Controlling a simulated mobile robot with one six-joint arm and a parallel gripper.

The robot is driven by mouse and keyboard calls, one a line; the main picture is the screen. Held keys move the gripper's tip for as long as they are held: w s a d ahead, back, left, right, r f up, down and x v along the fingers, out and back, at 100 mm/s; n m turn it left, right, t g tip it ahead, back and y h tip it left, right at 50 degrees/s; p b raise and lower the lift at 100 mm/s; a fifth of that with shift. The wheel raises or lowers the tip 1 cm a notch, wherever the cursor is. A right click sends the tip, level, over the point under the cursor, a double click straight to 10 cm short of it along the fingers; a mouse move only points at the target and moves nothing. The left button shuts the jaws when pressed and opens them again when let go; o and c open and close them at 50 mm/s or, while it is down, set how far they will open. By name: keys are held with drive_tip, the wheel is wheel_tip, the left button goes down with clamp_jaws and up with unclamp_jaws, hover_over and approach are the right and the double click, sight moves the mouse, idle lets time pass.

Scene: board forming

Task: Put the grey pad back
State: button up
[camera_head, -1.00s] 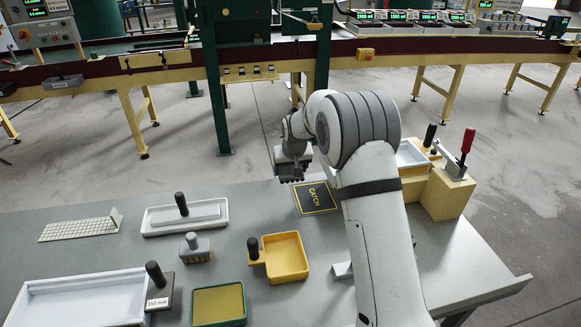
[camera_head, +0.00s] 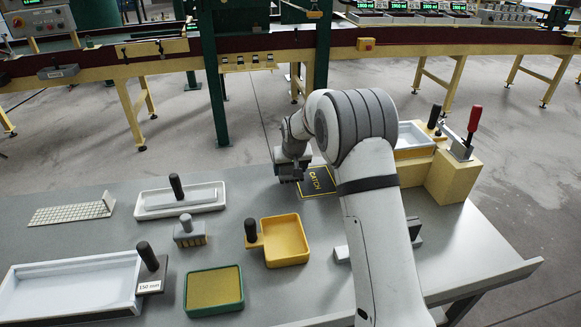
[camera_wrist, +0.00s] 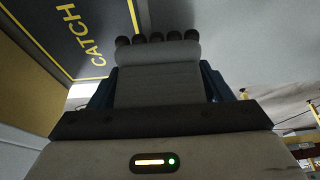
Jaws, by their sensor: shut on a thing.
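My gripper (camera_head: 289,172) is over the far part of the table, at the left edge of the black CATCH mat (camera_head: 318,181). In the wrist view its blue fingers (camera_wrist: 160,88) are shut on a light grey pad (camera_wrist: 158,62) with several dark round ends along its far side. In the head view the held pad is mostly hidden by the gripper and hard to make out. The mat also shows at upper left in the wrist view (camera_wrist: 75,40). I cannot tell whether the pad touches anything.
Left of my gripper are a white tray (camera_head: 217,203) with a dark-handled grey plate, and a grey block with yellow feet (camera_head: 190,234). Nearer are a yellow pan (camera_head: 287,240) and a green-rimmed tray (camera_head: 213,289). A red-handled clamp (camera_head: 468,135) stands right.

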drive_tip(key=shift+f, duration=0.4)
drive_tip(key=shift+f+b, duration=0.35)
drive_tip(key=shift+b, duration=0.1)
drive_tip(key=o, duration=1.2)
drive_tip(key=shift+c, duration=0.2)
drive_tip(key=shift+r, duration=0.15)
drive_tip(key=v, duration=0.7)
drive_tip(key=shift+s+r+b, duration=0.15)
drive_tip(key=shift+r+b, duration=0.15)
drive_tip(key=shift+b, duration=0.05)
